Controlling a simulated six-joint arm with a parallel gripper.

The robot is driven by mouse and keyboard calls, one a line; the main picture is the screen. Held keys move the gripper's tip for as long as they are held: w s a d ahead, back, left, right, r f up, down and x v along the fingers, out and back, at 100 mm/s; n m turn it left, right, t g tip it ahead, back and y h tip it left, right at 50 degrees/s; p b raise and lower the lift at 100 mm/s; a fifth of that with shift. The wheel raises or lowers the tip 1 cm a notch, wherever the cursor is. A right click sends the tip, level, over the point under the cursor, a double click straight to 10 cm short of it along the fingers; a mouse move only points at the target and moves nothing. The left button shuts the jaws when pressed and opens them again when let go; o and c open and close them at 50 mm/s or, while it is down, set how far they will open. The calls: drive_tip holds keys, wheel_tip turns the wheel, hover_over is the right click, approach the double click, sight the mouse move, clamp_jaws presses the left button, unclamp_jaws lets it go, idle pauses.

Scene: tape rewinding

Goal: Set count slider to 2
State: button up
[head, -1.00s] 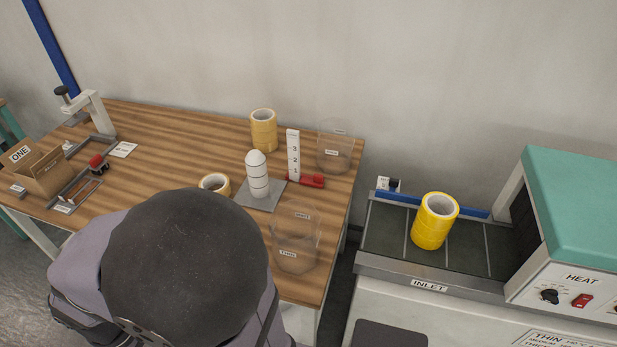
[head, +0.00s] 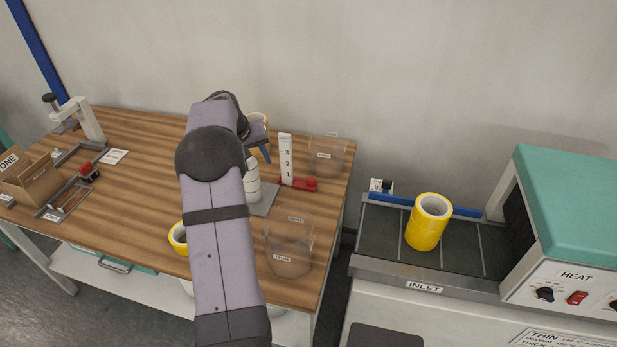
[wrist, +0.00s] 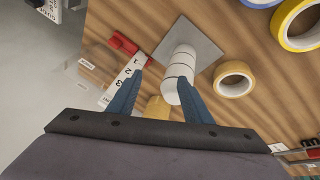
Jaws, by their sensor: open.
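The count slider is an upright white scale (head: 286,152) marked 3, 2, 1 from top to bottom, with a red slider piece (head: 304,184) low down, near or just below the 1. In the wrist view the scale (wrist: 122,83) and the red piece (wrist: 122,43) show left of the white post. My gripper (head: 262,153) is above the table, left of the scale in the head view. Its blue fingers (wrist: 160,85) are open, with nothing clearly held between them. My arm hides part of the white post (head: 252,180).
The white post (wrist: 180,65) stands on a grey plate (wrist: 203,48) close to the scale. A tan tape stack (wrist: 157,108) and a loose tape roll (wrist: 235,78) are nearby. Clear bins (head: 326,155) stand right of the scale and in front (head: 290,245). Yellow tape (head: 428,222) sits on the inlet.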

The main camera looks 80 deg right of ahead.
drive_tip(key=s+d+f+m, duration=0.2)
drive_tip(key=s+d, duration=0.3)
drive_tip(key=s, duration=0.1)
drive_tip(key=m+b, duration=0.3)
drive_tip(key=m, duration=0.1)
approach(311, 178)
drive_tip(key=shift+p+x, duration=1.3)
drive_tip(key=shift+x, duration=2.7)
drive_tip(key=shift+a, duration=0.1)
